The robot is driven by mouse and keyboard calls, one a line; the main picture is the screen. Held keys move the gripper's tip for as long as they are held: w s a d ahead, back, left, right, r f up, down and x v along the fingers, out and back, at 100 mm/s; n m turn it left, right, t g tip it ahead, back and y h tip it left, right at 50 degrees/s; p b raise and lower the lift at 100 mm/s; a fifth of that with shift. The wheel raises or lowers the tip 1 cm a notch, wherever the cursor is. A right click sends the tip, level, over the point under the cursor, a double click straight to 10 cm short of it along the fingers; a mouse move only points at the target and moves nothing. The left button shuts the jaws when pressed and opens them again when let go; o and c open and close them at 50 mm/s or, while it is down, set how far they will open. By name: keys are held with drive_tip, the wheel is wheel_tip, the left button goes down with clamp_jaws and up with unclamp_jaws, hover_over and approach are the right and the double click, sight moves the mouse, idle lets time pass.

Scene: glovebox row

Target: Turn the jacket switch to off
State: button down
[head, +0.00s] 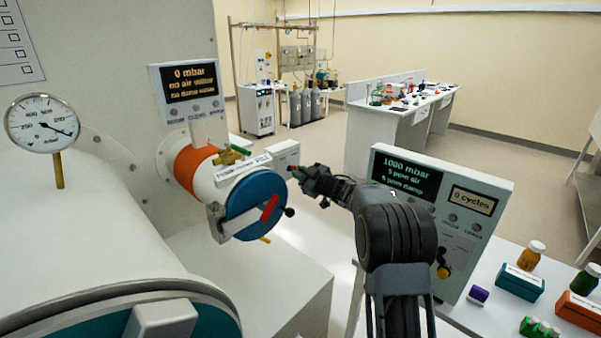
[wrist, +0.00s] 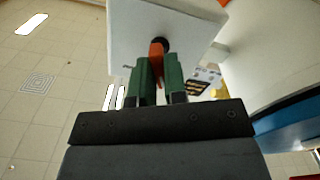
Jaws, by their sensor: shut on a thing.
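The jacket switch shows in the wrist view as an orange-red lever (wrist: 157,50) on a dark round hub, set on the face of a white box (wrist: 190,22). In the head view the white box (head: 285,152) stands just beyond my gripper (head: 295,171), to the right of the blue-ended cylinder. In the wrist view my gripper's green fingers (wrist: 158,68) lie on either side of the lever and are shut on it. The lever points down toward the gripper in that view. Any position marks on the box are too small to read.
A blue-ended cylinder (head: 258,205) with a red handle is close to the left of my gripper. A display panel (head: 435,215) stands at the right, beside a table with bottles and boxes (head: 520,283). Open floor lies behind.

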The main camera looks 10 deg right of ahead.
drive_tip(key=shift+m+p, duration=2.4)
drive_tip(key=shift+p, duration=0.1)
drive_tip(key=c, duration=1.2)
unclamp_jaws()
drive_tip(key=shift+o, duration=0.2)
drive_tip(key=b+v, duration=0.3)
drive_tip(key=v, duration=1)
drive_tip(key=shift+s+d, duration=0.25)
drive_tip(key=shift+s, duration=0.05)
